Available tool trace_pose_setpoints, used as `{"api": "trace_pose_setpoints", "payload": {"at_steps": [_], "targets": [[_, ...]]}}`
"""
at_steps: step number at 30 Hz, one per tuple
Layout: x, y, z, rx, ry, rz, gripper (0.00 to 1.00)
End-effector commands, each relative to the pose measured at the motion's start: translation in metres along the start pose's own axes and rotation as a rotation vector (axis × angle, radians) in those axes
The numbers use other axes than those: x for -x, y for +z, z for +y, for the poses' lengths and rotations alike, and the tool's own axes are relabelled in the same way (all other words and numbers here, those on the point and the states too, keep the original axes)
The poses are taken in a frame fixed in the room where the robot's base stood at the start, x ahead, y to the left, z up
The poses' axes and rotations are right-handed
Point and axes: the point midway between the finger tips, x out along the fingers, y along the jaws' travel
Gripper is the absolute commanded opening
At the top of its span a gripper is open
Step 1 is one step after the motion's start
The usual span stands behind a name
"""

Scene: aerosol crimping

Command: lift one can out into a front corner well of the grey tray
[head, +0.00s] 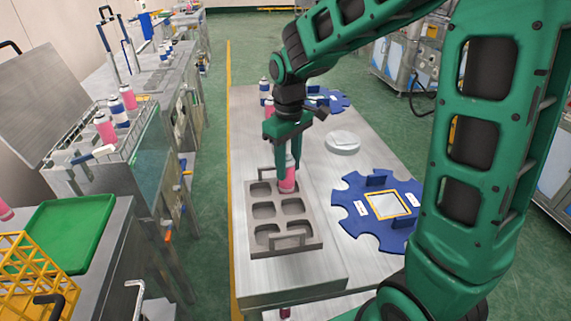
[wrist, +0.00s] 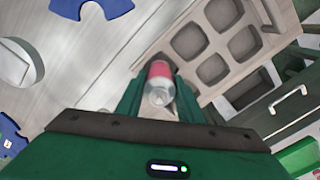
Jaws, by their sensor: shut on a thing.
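My gripper (head: 286,158) is shut on a pink can (head: 288,179) with a pale top, and the can is upright. The can is at the back right well of the grey tray (head: 250,224); I cannot tell whether its base rests in the well or hangs just above it. The tray's other wells look empty, including both front corner wells. In the wrist view, the can (wrist: 160,84) sits between my two green fingers, its silvery end toward the camera, beside the tray's open wells (wrist: 189,42).
A blue notched wheel (head: 352,213) lies right of the tray, with a round pale disc (head: 343,142) behind it. More cans (head: 265,88) stand farther back, near a second blue wheel (head: 327,98). A handle (head: 288,238) rises at the tray's front. The table front is bare.

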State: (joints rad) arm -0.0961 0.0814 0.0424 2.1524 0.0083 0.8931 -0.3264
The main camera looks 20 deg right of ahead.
Motion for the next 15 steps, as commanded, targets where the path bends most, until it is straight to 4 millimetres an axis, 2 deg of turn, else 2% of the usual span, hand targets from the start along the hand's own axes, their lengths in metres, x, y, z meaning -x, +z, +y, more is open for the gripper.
{"api": "trace_pose_setpoints", "payload": {"at_steps": [2,3,5,15], "targets": [[-0.0022,0.0007,-0.0004,0.000,-0.001,-0.004,0.01],[-0.0023,0.0008,-0.0004,0.000,-0.001,-0.004,0.41],[-0.0023,0.0008,-0.0004,0.000,-0.002,-0.004,0.55],[0.0007,0.0002,-0.0003,0.000,-0.001,-0.001,0.56]]}}
